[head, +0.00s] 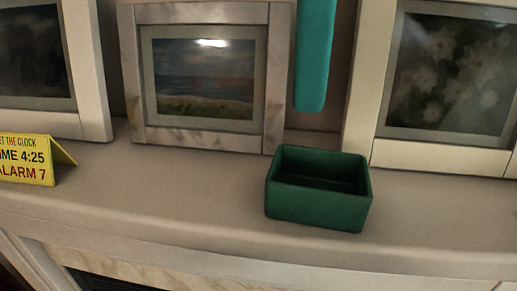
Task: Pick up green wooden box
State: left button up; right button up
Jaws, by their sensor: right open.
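The green box (319,203) sits upright on the pale ledge, right of the middle of the head view. It is rectangular with an open top, and its inside looks dark and empty. My right gripper (311,100) comes down from the top edge, showing only as one teal finger-like part. Its tip is above the box and slightly left of the box's centre in the picture, apart from it. It is open and holds nothing that I can see. The rest of that gripper is out of view. My left gripper is not in view.
The pale ledge (150,190) has bare room left of the box and at its right. A marble-framed beach picture (203,80) and a framed flower picture (450,75) stand behind. A dark framed picture (35,55) and a yellow sign (28,160) are at left.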

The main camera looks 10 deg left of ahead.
aim_at(318, 176)
jog(key=f, duration=0.1)
jog(key=s+d+f+b, duration=0.1)
jog(key=f, duration=0.1)
jog(key=s+d+f+b, duration=0.1)
jog(key=f, duration=0.1)
jog(key=shift+s+d, duration=0.15)
jog(key=shift+d, duration=0.1)
jog(key=shift+w+a+f, duration=0.3)
jog(key=shift+f, duration=0.25)
jog(key=shift+w+a+f, duration=0.25)
jog(key=shift+f, duration=0.25)
jog(key=f, duration=0.2)
jog(key=f+p, duration=0.1)
jog(key=shift+s+d+f, duration=0.1)
jog(key=shift+s+f, duration=0.05)
jog(key=shift+s, duration=0.15)
jog(key=shift+f, duration=0.45)
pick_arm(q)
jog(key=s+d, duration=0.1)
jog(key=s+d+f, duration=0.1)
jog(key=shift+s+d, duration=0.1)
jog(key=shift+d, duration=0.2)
pick_arm(e)
jog(key=c, duration=1.1)
